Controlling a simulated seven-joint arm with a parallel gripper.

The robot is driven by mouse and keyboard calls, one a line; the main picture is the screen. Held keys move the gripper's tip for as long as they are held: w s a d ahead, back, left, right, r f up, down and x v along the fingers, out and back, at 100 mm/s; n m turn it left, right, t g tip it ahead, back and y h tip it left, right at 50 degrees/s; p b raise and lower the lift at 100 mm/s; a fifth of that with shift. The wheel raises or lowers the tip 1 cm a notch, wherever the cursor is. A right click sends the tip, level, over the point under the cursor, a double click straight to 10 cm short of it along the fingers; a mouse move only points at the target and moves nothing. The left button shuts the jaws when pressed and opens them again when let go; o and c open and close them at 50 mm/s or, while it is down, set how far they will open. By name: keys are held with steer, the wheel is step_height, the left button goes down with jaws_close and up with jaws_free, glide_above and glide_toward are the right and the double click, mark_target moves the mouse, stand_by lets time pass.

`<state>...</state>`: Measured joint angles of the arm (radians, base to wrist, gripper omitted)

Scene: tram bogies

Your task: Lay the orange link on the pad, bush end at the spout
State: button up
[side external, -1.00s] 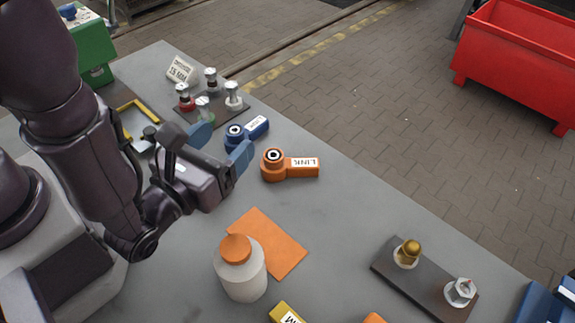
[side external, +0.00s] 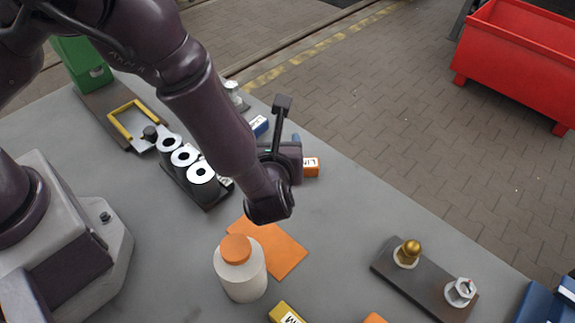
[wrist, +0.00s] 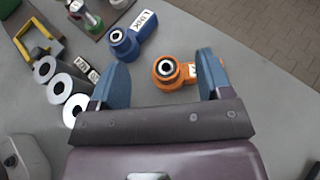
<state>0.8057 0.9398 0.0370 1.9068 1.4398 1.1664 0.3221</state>
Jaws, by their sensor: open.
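The orange link (wrist: 168,72) lies on the grey bench. In the wrist view its round bush end shows between my open fingers, nearer the right one. In the side view my gripper hides most of it, and only its labelled end (side external: 312,167) shows. My gripper (wrist: 160,66) is open, over the link, with no visible grip on it. The flat orange pad (side external: 277,252) lies bare on the bench, nearer the side camera than my gripper. A white bottle with an orange cap (side external: 241,272) stands at the pad's left edge. I cannot make out a spout on it.
A blue link (wrist: 135,38) lies left of the orange one. A block with several white rings (side external: 184,158) and a yellow frame (side external: 133,118) stand further left. A dark plate with two bolts (side external: 425,282) lies at the right. Bench between pad and plate is clear.

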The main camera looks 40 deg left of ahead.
step_height(320, 180, down, 3)
steer(key=shift+r, duration=0.2)
step_height(320, 180, down, 2)
steer(key=shift+f, duration=0.2)
steer(key=shift+x, duration=1.15)
steer(key=shift+w+a+f, duration=0.25)
steer(key=shift+f, duration=0.05)
jaws_close()
